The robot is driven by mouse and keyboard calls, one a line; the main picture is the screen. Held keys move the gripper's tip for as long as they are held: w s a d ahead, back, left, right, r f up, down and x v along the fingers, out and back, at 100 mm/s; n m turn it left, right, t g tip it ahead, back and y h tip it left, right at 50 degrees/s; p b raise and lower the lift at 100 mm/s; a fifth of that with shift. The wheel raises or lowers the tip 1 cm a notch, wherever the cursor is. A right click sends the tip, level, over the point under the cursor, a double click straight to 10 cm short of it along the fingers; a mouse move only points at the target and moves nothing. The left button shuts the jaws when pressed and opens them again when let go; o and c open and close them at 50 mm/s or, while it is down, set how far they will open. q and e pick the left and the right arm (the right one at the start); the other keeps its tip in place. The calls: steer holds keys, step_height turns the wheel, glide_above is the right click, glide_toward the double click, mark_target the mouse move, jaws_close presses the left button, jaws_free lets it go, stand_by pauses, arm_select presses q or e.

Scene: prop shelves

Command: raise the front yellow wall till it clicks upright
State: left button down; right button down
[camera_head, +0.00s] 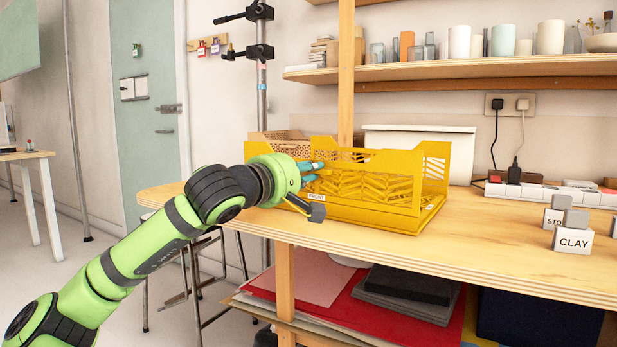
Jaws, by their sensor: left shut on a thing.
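A yellow folding crate (417,209) with slotted walls stands on the wooden bench. Its right end wall (436,163) and its far wall stand up. The front yellow wall, near a small white tag reading FRONT (316,196), is partly hidden behind my gripper, and its exact tilt is hard to tell. My left gripper (313,172), with teal fingertips, is at the crate's left part, shut on the front yellow wall. The grip itself is small and partly covered by the wrist. My right gripper is out of view.
A brown perforated crate (285,143) and a white lidded box (419,142) stand behind. Blocks labelled CLAY (573,241) and STO stand at the right, near a power strip (520,190). A wooden post (346,80) rises behind the crate.

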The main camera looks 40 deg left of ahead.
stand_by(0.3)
arm_select(q)
steer(key=c, duration=1.2)
jaws_free()
steer(key=shift+s, duration=0.75)
steer(key=s+d, duration=0.2)
steer(key=s, duration=0.8)
steer(key=shift+s+f, duration=0.15)
steer(key=shift+s, duration=0.05)
